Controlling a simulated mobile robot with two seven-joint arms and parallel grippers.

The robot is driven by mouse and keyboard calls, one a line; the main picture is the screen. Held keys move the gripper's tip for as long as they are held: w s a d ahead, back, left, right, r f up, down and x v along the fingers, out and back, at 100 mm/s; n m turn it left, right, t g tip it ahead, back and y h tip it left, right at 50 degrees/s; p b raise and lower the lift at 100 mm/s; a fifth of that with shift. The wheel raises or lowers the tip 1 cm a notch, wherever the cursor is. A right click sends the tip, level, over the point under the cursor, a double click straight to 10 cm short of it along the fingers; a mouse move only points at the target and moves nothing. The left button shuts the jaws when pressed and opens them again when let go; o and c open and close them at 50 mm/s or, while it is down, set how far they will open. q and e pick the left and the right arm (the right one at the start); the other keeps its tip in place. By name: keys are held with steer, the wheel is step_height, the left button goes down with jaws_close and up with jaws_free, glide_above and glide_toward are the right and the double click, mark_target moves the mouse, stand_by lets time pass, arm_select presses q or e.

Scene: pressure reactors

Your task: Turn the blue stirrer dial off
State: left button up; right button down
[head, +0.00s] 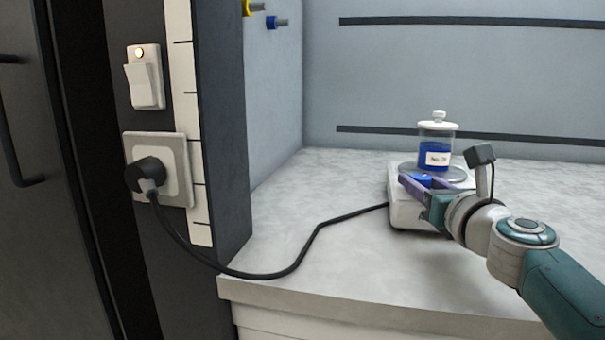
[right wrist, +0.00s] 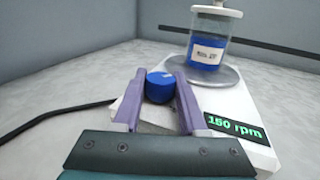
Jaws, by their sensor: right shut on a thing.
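The blue stirrer dial (right wrist: 160,86) sits on the front of the white stirrer (right wrist: 228,103), and it shows partly in the head view (head: 422,181). My right gripper (right wrist: 164,80) has its purple fingers on both sides of the dial and is shut on it. In the head view the right gripper (head: 428,184) hides much of the dial. The stirrer's display (right wrist: 235,127) reads 150 rpm in green. A lidded glass jar of blue liquid (head: 436,142) stands on the round plate. My left gripper is not in view.
A black cable (head: 318,235) runs from the stirrer across the bench (head: 290,290) to a plug (head: 147,175) in the wall socket. A switch with a lit orange lamp (head: 144,78) is above the socket. The bench left of the stirrer is clear apart from the cable.

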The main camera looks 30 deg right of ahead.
steer(key=shift+n+y, duration=0.5)
steer(key=shift+y, duration=0.3)
steer(key=shift+c, duration=2.2)
jaws_free()
steer(key=shift+s+a, duration=0.1)
steer(key=shift+s, duration=0.3)
steer(key=p+v, duration=0.1)
steer(key=v, duration=0.8)
steer(key=shift+s+f+p, duration=0.1)
steer(key=shift+f+p, duration=0.05)
steer(key=shift+p, duration=0.15)
